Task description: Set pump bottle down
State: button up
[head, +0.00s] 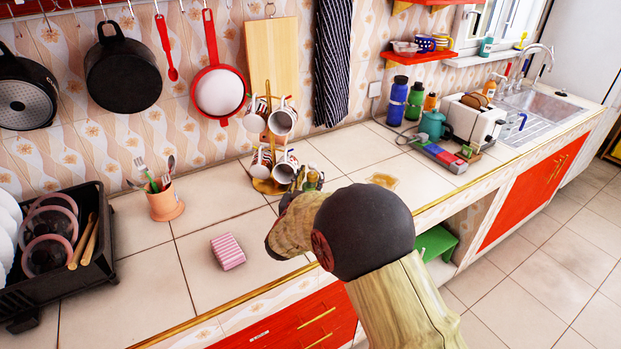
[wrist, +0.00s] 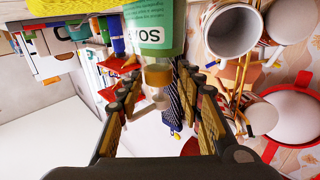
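The pump bottle (wrist: 158,28) is pale green with a white label reading "SO…" and a whitish pump top. In the wrist view it appears upside down at the top centre, its base cut off by the frame. My gripper (wrist: 158,78) has one finger on each side of the bottle's neck and pump, closed in close against it. In the head view my arm hides nearly all of the bottle, and my gripper (head: 312,181) shows only as a small part beside the mug rack. I cannot tell whether the bottle's base touches the counter.
A mug rack (head: 268,186) with several mugs stands right beside my gripper. A pink striped sponge (head: 228,251) and a utensil cup (head: 165,203) are to the left, beyond them a black dish rack (head: 100,255). Bottles and a toaster (head: 474,121) stand farther right.

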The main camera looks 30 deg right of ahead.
jog(key=shift+o, duration=0.7)
jog(key=shift+r, duration=0.15)
jog(key=shift+s+a, duration=0.25)
jog(key=p+v, duration=0.4)
jog(key=v, duration=0.7)
jog(key=w+a+r+n+t+y, duration=0.1)
jog(key=w+a+r+n+y, duration=0.2)
jog(key=a+r+y, duration=0.35)
jog(key=s+a+r+n+g+y, duration=0.1)
jog(key=s+a+r+n+y, duration=0.25)
jog(key=s+a+y, duration=0.35)
jog(key=s+d+n+g+h, duration=0.1)
jog(key=s+g, duration=0.6)
jog(key=s, duration=1.8)
jog(key=shift+s+d+n+g, duration=0.3)
jog(key=shift+d+n, duration=0.25)
jog(key=shift+n, duration=0.2)
